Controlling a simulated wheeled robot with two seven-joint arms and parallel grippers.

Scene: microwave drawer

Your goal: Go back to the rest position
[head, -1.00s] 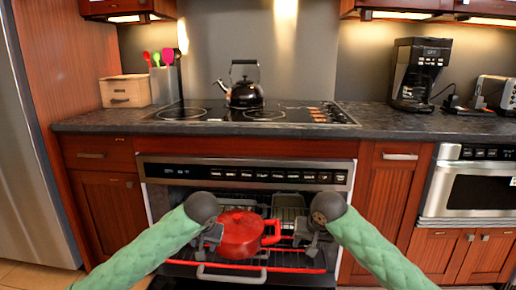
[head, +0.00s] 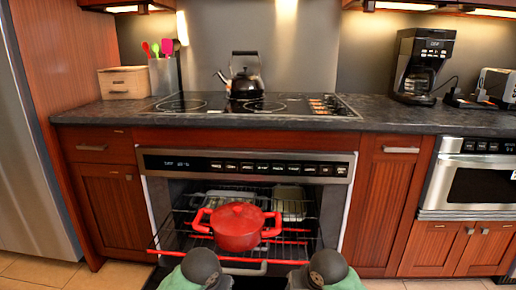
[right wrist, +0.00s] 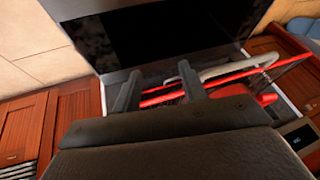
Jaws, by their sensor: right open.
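A red lidded pot (head: 236,232) with two side handles sits upright on the oven rack (head: 165,245), which has a red front edge. My two arms show only as dark rounded joints with green sleeves at the bottom of the head view, in front of the rack and apart from the pot. My right gripper (right wrist: 158,88) shows in the right wrist view, open and empty, its two fingers spread. The red rack edge and part of the red pot (right wrist: 266,98) lie beyond it. My left gripper is out of view.
The oven (head: 246,165) is open, with its door lowered in front. A grey dish (head: 289,203) is farther back inside. A black kettle (head: 245,85) stands on the cooktop. A coffee maker (head: 420,70) is on the right counter. Floor shows at both sides.

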